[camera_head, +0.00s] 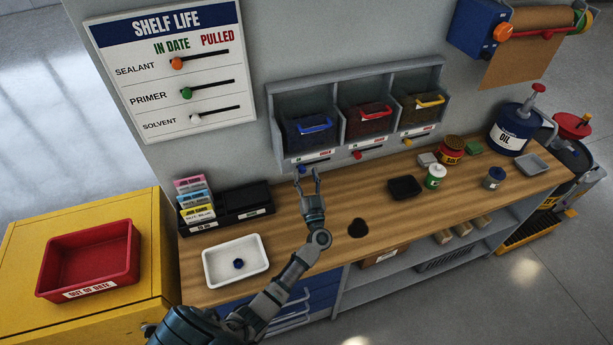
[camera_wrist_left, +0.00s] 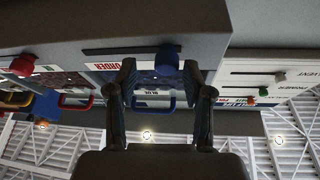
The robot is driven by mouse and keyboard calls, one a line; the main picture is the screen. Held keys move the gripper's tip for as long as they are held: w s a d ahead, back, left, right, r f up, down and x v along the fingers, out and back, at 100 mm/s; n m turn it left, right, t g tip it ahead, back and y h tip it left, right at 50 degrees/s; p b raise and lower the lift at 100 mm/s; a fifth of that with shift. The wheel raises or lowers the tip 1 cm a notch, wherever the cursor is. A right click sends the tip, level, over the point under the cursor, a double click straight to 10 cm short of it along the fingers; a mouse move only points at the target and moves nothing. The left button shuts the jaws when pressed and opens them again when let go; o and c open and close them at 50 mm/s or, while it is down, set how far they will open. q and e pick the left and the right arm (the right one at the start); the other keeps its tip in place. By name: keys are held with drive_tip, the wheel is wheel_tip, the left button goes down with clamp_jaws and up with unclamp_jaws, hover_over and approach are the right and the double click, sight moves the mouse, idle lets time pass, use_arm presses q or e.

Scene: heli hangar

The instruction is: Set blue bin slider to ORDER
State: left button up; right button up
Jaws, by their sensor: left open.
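The blue bin (camera_head: 308,131) with a blue handle sits in the left bay of the grey wall rack. Below it, a slider with a blue knob (camera_head: 302,169) runs along a dark slot; the knob also shows in the wrist view (camera_wrist_left: 168,60). That view is upside down, with the red ORDER label (camera_wrist_left: 106,66) left of the knob, and the knob at the slot's right part. My left gripper (camera_head: 309,175) is open, and it also shows in the wrist view (camera_wrist_left: 159,72). The knob appears between its fingertips, nearer the right one; contact cannot be told. My right gripper is out of view.
Red (camera_head: 367,122) and yellow (camera_head: 420,112) bins with their own sliders stand to the right. A white tray (camera_head: 208,270), a black rack (camera_head: 250,203) and a black tray (camera_head: 405,187) sit on the wooden bench. The bench around my left gripper is mostly clear.

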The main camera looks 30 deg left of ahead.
sight(329, 157)
use_arm(q)
drive_tip(key=shift+a+f, duration=0.1)
drive_tip(key=shift+a, duration=0.4)
drive_tip(key=c, duration=0.5)
drive_tip(key=shift+a, duration=0.2)
clamp_jaws()
drive_tip(key=w+d, duration=0.3)
drive_tip(key=w+d+b, duration=0.1)
drive_tip(key=w+d, duration=0.2)
drive_tip(key=w, duration=0.1)
drive_tip(key=shift+d+f+b, duration=0.15)
drive_tip(key=shift+d+b, duration=0.15)
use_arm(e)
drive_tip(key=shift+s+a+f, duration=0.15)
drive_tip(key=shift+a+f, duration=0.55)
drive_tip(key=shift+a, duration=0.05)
use_arm(q)
drive_tip(key=shift+a, duration=0.1)
drive_tip(key=o, duration=0.5)
unclamp_jaws()
drive_tip(key=shift+w+d, duration=0.15)
drive_tip(key=shift+d, duration=0.15)
